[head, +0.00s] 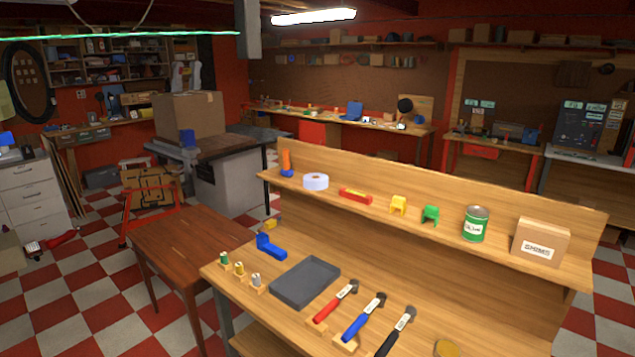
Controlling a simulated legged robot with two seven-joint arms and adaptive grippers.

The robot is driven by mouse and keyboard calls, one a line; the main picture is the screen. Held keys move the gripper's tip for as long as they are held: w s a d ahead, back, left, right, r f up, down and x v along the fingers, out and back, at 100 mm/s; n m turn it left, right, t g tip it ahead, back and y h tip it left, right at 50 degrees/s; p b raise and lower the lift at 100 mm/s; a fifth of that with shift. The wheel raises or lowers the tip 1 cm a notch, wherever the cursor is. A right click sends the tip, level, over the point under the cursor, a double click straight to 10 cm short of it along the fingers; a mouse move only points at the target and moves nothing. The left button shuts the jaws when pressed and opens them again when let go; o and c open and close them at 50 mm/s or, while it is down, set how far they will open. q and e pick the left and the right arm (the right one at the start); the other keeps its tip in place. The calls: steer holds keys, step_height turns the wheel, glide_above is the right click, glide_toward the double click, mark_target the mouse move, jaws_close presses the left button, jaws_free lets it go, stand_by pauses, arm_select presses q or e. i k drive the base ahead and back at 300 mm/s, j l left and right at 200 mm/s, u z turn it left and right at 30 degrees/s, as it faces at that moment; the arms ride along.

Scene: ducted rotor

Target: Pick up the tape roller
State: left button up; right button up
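Which thing is the tape roller I cannot tell for sure. A white ring like a tape roll (316,181) lies on the upper shelf of the wooden workbench (225,275), toward its left end. An upright orange and blue tool (286,163) stands left of it on the same shelf. A blue L-shaped piece (271,248) lies on the lower bench top, behind the dark grey tray (305,283). Neither of my grippers is in the head view.
Right along the shelf are a red and yellow level (355,195), yellow (398,204) and green (430,215) pieces, a green can (475,224) and a SHIMS box (540,242). A brown table (185,240) stands left; checkered floor is open beyond.

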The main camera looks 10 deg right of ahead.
mark_target(287, 172)
steer(key=i+j, duration=0.2)
steer(key=j, duration=0.15)
steer(key=i+j, duration=0.15)
steer(key=j, duration=0.2)
steer(key=i+j, duration=0.2)
steer(key=j, duration=0.15)
steer(key=i+j+u, duration=0.1)
steer(key=j, duration=0.25)
steer(key=i, duration=0.05)
